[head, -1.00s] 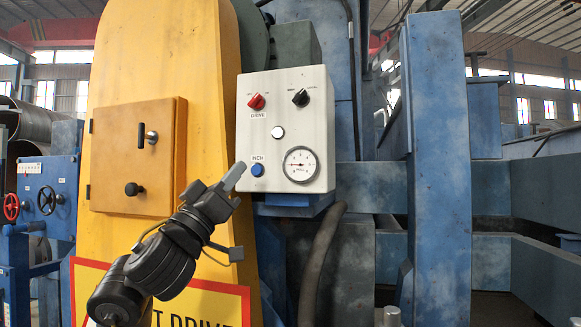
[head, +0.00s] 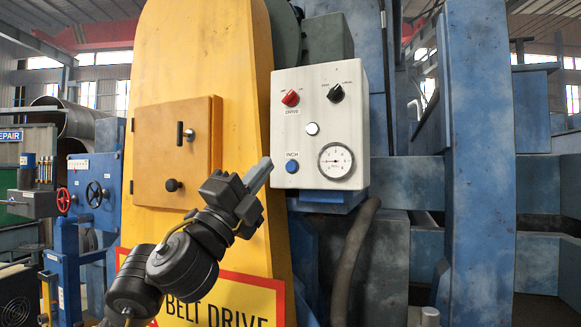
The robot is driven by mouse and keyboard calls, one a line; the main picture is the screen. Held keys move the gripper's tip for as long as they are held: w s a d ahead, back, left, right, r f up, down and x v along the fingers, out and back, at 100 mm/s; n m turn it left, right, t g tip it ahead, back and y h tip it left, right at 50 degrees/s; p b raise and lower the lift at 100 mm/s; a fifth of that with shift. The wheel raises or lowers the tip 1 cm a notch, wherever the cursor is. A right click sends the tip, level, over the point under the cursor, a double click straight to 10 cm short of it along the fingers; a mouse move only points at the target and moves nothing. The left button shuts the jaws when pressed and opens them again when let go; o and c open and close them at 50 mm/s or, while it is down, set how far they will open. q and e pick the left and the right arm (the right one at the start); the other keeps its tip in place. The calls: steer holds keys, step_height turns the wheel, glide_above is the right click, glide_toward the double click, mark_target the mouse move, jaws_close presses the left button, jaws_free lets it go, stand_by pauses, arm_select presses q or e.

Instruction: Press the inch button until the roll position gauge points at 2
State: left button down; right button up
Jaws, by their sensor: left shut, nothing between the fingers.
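A white control box (head: 350,105) stands right of the yellow belt drive cover. The blue INCH button (head: 292,167) is at its lower left. The round roll gauge (head: 336,160) is at its lower right; its needle is too small to read surely. My left gripper (head: 266,165) is shut and empty, its tip just left of the INCH button at nearly the same height. In the picture a small gap shows between tip and button, and I see no contact. My right gripper is not in view.
The yellow cover (head: 240,60) stands behind my left arm. A blue post (head: 480,170) rises to the right.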

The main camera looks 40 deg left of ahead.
mark_target(291, 166)
arm_select(q)
steer(key=m, duration=1.1)
steer(key=shift+s+d+m, duration=0.1)
steer(key=shift+s+m, duration=0.15)
steer(key=shift+m, duration=0.15)
steer(key=shift+w+f, duration=0.1)
steer(key=shift+w+a+b, duration=0.45)
steer(key=shift+w+b, duration=0.45)
steer(key=shift+w, duration=0.5)
steer(key=shift+w+a+b, duration=0.45)
steer(key=shift+w+b, duration=0.5)
steer(key=shift+w, duration=0.4)
steer(key=shift+w+a+b, duration=0.45)
steer(key=shift+w+b, duration=0.45)
steer(key=shift+w, duration=0.5)
steer(key=shift+s, duration=0.1)
